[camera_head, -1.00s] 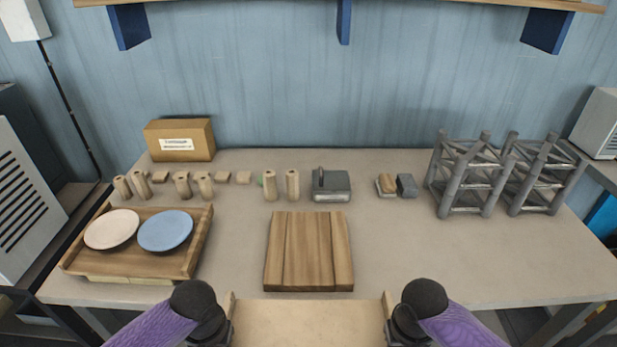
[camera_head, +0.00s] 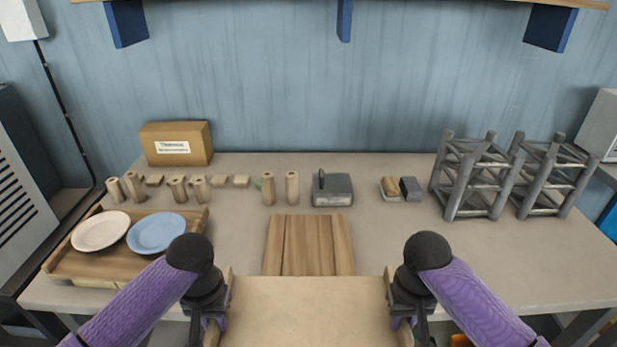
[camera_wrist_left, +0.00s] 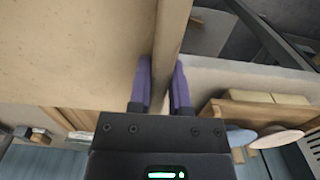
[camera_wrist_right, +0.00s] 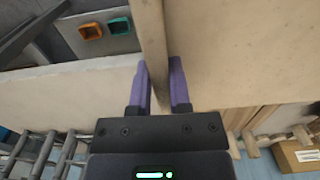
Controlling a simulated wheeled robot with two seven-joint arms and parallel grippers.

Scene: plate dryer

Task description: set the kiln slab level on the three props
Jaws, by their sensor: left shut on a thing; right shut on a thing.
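The kiln slab appears to be the broad tan board (camera_head: 308,315) at the bottom centre of the head view; it also fills much of the left wrist view (camera_wrist_left: 65,50) and right wrist view (camera_wrist_right: 245,50). My left gripper (camera_head: 224,290) is shut on its left edge and my right gripper (camera_head: 394,290) on its right edge. The slab is in front of the wooden board and hides its near end. Upright tan cylinders, likely the props, stand at the back: a pair at centre (camera_head: 267,188) (camera_head: 292,187) and several at left (camera_head: 177,188). Which three are meant, I cannot tell.
The slatted wooden board (camera_head: 310,245) lies mid-table. A tray (camera_head: 60,265) with a white plate (camera_head: 100,231) and blue plate (camera_head: 157,233) is at left. A grey block (camera_head: 332,190) and grey racks (camera_head: 468,178) (camera_head: 550,175) stand behind.

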